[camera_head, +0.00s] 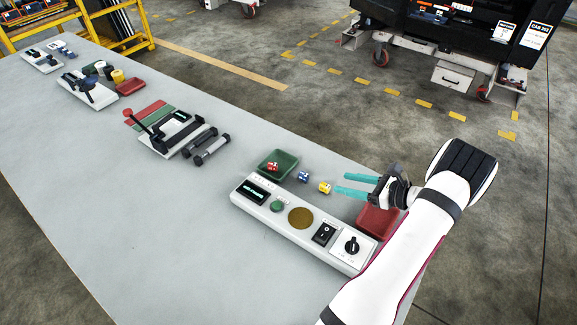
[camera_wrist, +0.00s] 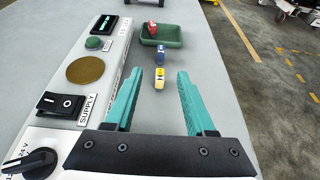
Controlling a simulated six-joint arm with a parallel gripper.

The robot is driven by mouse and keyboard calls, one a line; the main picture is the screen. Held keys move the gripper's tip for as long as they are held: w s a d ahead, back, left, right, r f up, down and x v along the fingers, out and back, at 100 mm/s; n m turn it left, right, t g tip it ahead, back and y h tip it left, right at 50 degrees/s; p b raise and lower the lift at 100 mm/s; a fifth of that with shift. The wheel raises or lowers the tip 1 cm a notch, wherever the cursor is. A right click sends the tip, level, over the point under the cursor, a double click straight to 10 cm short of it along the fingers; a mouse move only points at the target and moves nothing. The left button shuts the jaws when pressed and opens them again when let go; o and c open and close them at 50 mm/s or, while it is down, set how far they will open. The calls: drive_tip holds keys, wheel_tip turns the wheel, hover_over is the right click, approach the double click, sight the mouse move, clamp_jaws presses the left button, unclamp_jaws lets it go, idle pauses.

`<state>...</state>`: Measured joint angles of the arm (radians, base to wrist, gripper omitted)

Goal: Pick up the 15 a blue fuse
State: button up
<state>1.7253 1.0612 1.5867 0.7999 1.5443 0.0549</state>
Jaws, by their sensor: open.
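The blue fuse (camera_head: 303,177) lies on the grey table between the green tray and the yellow fuse (camera_head: 325,188). A red fuse (camera_head: 272,167) is in the green tray (camera_head: 283,158). My gripper (camera_head: 354,186) is open and empty, its teal fingers pointing left towards the yellow fuse. In the wrist view my gripper (camera_wrist: 157,90) has its two fingers wide apart. The fuse markings are too small to read.
A white supply panel (camera_head: 290,230) with a display, buttons and a knob runs alongside the fuses. A red tray (camera_head: 376,221) sits beside my gripper. Other fixtures, including a lever device (camera_head: 170,132), stand farther left. The table's (camera_head: 130,215) front area is clear.

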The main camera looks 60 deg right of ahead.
sight(308, 176)
drive_tip(key=x, duration=1.5)
drive_tip(key=shift+s+d+f, duration=0.1)
drive_tip(key=shift+d+f, duration=0.05)
drive_tip(key=shift+f, duration=0.25)
clamp_jaws()
